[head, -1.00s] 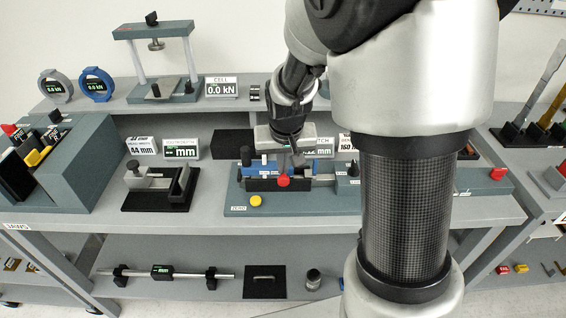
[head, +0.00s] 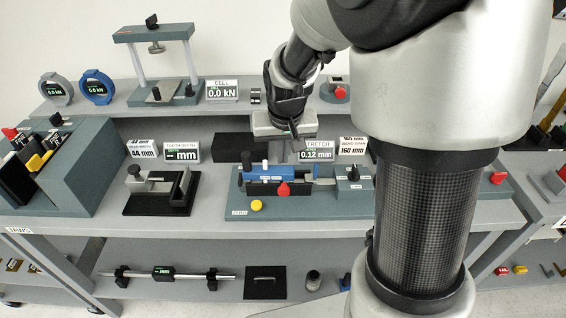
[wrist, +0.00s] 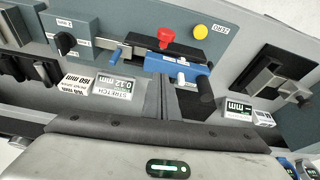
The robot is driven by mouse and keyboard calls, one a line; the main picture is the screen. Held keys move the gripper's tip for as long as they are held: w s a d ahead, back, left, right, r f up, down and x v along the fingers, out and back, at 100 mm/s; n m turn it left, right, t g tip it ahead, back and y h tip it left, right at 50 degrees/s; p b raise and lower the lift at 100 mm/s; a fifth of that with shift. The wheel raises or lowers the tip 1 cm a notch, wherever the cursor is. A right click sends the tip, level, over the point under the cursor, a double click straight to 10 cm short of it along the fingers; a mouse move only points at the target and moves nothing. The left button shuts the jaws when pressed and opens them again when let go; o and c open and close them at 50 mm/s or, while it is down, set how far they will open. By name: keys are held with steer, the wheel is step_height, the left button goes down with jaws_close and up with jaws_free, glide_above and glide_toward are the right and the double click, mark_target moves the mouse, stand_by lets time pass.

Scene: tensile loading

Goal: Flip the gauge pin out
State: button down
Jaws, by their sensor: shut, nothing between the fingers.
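The stretch gauge fixture has a blue body (head: 290,171) on a teal base, with a red knob (head: 284,189) at its front and a small white peg on top. Which part is the gauge pin is too small to tell. In the wrist view the blue body (wrist: 178,65), red knob (wrist: 166,38) and white peg (wrist: 181,77) show near the top. My gripper (head: 296,148) is shut and empty, pointing down above and behind the blue body, apparently apart from it. A stretch display (head: 318,152) behind reads 0.12 mm.
A yellow zero button (head: 256,205) sits on the base's front left. A black knob box (head: 353,177) stands right of the fixture. A tooth-depth fixture (head: 160,190) stands to the left. The upper shelf (head: 235,104) is close behind my gripper. Bench in front is clear.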

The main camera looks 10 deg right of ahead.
steer(key=v, duration=0.7)
steer(key=shift+s, duration=0.25)
steer(key=shift+r+p, duration=0.25)
steer(key=shift+p, duration=0.05)
steer(key=s+r+t+p, duration=0.1)
steer(key=s+r+p, duration=0.2)
steer(key=s+r, duration=0.4)
steer(key=s+r+n+p, duration=0.1)
steer(key=s+r+p, duration=0.3)
steer(key=s+r, duration=0.3)
steer(key=s, duration=0.5)
steer(key=shift+r+n+t+y, duration=0.3)
steer(key=shift+t, duration=0.1)
steer(key=shift+s+d, duration=0.1)
